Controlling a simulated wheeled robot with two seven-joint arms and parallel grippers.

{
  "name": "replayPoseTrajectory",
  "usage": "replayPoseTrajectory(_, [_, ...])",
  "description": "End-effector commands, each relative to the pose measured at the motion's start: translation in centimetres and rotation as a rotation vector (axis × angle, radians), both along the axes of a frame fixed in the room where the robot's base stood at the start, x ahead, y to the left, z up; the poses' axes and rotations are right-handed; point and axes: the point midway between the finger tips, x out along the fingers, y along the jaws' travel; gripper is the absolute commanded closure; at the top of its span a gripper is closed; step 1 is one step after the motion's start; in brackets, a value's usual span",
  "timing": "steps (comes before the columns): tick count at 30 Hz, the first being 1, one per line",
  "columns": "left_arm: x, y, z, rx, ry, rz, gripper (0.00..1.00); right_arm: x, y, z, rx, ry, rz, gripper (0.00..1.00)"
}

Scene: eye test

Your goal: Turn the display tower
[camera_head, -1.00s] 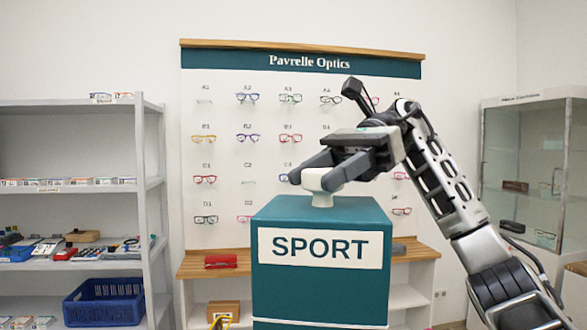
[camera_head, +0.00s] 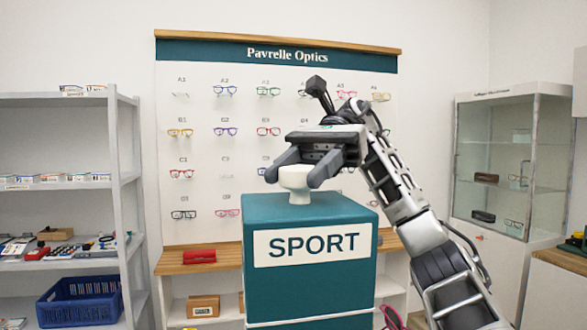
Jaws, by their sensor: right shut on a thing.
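The display tower (camera_head: 220,270) is a teal box with a white SPORT sign (camera_head: 312,244) on the face toward me. A white knob (camera_head: 296,184) stands on its top. My right gripper (camera_head: 293,178) comes in from the right and is shut on the knob, one finger on each side of it. The tower's front face is turned slightly, so a corner shows at the left of the sign. Pink-framed glasses (camera_head: 391,315) show low at the tower's right side. My left gripper is not in view.
Behind the tower is a Pavrelle Optics wall board (camera_head: 205,100) with several glasses above a wooden ledge (camera_head: 170,262). Grey shelves (camera_head: 126,200) with a blue crate (camera_head: 80,302) stand at left. A glass cabinet (camera_head: 545,150) stands at right.

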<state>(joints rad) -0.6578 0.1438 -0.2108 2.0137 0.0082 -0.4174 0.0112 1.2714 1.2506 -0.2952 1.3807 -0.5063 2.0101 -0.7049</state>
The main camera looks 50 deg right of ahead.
Motion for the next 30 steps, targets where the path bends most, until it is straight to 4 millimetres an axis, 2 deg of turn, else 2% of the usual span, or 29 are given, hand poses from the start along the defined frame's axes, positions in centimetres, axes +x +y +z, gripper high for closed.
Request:
replayPoseTrajectory(9, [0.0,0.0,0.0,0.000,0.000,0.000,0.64,0.0,0.0,0.1,0.002,0.001,-0.003,0.94])
replayPoseTrajectory(10, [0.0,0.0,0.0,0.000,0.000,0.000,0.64,0.0,0.0,0.1,0.002,0.001,-0.003,0.47])
replayPoseTrajectory(12, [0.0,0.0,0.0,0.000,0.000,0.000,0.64,0.0,0.0,0.1,0.002,0.002,-0.002,0.31])
replayPoseTrajectory(25, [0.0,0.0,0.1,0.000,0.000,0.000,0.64,0.0,0.0,0.2,0.001,0.001,0.000,0.31])
replayPoseTrajectory(30, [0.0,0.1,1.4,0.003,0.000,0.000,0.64,-0.1,0.0,2.2,0.001,-0.002,-0.001,0.31])
